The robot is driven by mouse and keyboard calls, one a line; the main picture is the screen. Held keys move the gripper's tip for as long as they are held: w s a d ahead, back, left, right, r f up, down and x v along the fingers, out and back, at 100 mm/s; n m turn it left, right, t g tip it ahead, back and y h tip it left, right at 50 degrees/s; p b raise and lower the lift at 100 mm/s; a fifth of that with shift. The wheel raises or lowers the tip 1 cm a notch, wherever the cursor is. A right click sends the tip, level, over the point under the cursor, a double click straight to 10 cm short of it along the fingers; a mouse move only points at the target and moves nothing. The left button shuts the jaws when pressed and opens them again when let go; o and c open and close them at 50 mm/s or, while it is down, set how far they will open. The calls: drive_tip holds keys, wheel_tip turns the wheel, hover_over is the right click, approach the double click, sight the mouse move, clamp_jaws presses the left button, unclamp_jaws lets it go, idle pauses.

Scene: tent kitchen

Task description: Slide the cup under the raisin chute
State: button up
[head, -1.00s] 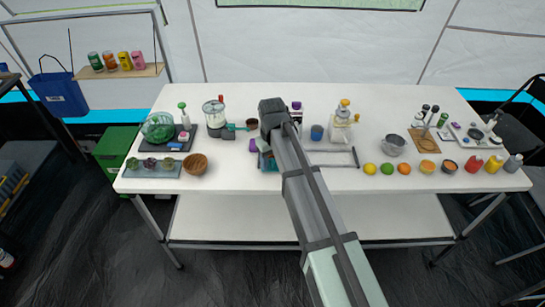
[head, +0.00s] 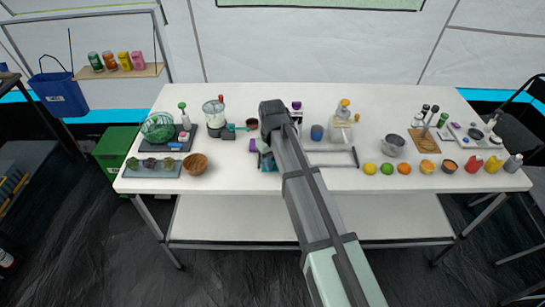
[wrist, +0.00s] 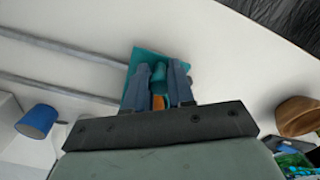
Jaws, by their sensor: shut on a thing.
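A blue cup (head: 317,132) stands upright on the table, just right of my gripper and left of a white dispenser with a yellow top (head: 343,116). It also shows at the left of the wrist view (wrist: 38,121), apart from my fingers. My gripper (wrist: 162,80) points down at the table and is shut on a small teal thing (wrist: 159,72). A wider teal piece (wrist: 148,57) lies around and beyond the fingertips. A bit of orange shows between the fingers. In the head view my arm hides most of this spot. I cannot tell which part is the raisin chute.
A grey rail frame (head: 332,164) lies right of my gripper. A clear jar machine (head: 214,113), a wooden bowl (head: 195,164) and a green bowl (head: 158,127) stand to the left. Fruit and a metal bowl (head: 394,144) stand to the right.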

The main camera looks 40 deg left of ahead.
drive_tip(key=shift+w+d, duration=3)
drive_tip(key=o, duration=0.8)
drive_tip(key=shift+r, duration=0.15)
wheel_tip(320, 180, up, 7)
